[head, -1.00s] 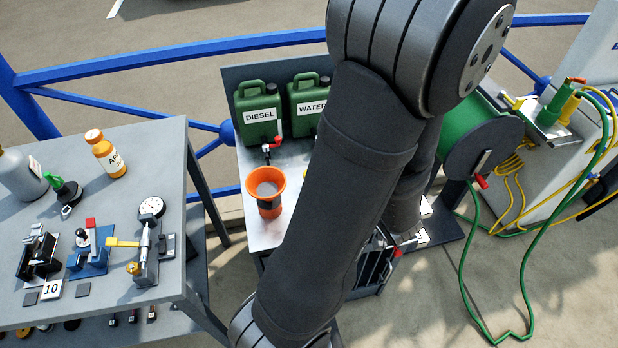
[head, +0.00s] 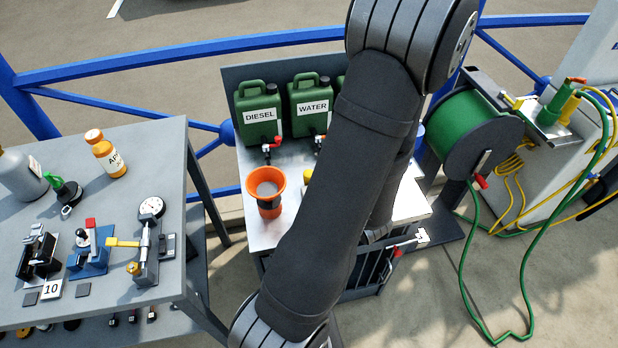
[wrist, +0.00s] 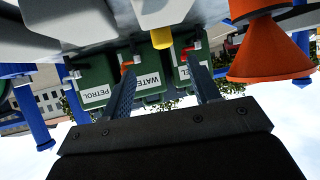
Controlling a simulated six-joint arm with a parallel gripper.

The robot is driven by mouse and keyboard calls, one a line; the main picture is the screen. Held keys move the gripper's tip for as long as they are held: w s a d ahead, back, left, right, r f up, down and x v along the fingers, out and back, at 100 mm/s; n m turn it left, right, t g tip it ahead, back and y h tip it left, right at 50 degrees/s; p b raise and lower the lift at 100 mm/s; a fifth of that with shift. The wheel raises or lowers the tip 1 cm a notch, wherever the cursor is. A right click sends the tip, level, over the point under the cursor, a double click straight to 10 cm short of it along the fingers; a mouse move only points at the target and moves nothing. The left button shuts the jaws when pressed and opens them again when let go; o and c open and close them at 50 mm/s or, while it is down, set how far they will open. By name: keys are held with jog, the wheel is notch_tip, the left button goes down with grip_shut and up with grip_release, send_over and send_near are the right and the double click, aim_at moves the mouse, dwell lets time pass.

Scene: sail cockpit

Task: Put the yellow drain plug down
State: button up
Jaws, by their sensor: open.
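A yellow piece (wrist: 161,38), which looks like the drain plug, shows in the upside-down wrist view against a pale grey block. It lies beyond my fingertips and apart from them. In the head view a bit of yellow (head: 307,181) shows on the metal bench just right of the orange funnel, partly hidden by my arm. My gripper (wrist: 165,78) is open, with nothing between its two dark fingers. In the head view my gripper is hidden behind my arm.
The orange funnel (head: 266,188) stands close by on the metal bench (head: 232,158). A green hose reel (head: 465,130) is at right. A grey table (head: 100,215) with instruments is at left.

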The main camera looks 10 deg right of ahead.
jog(key=x, duration=0.3)
jog(key=shift+w+f, duration=0.15)
jog(key=shift+w, duration=0.1)
jog(key=shift+a+x, duration=0.1)
jog(key=shift+x, duration=1.25)
jog(key=shift+a+x, duration=0.15)
jog(key=shift+x, duration=1.15)
jog(key=shift+s+f, duration=0.1)
jog(key=shift+f, duration=0.05)
jog(key=c, duration=1.2)
jog(key=shift+o, duration=0.2)
jog(key=shift+r, duration=0.2)
jog(key=shift+r, duration=0.4)
notch_tip(320, 180, up, 3)
jog(key=shift+f, duration=0.1)
jog(key=s+d+r, duration=0.7)
jog(key=s, duration=0.2)
jog(key=shift+d, duration=0.25)
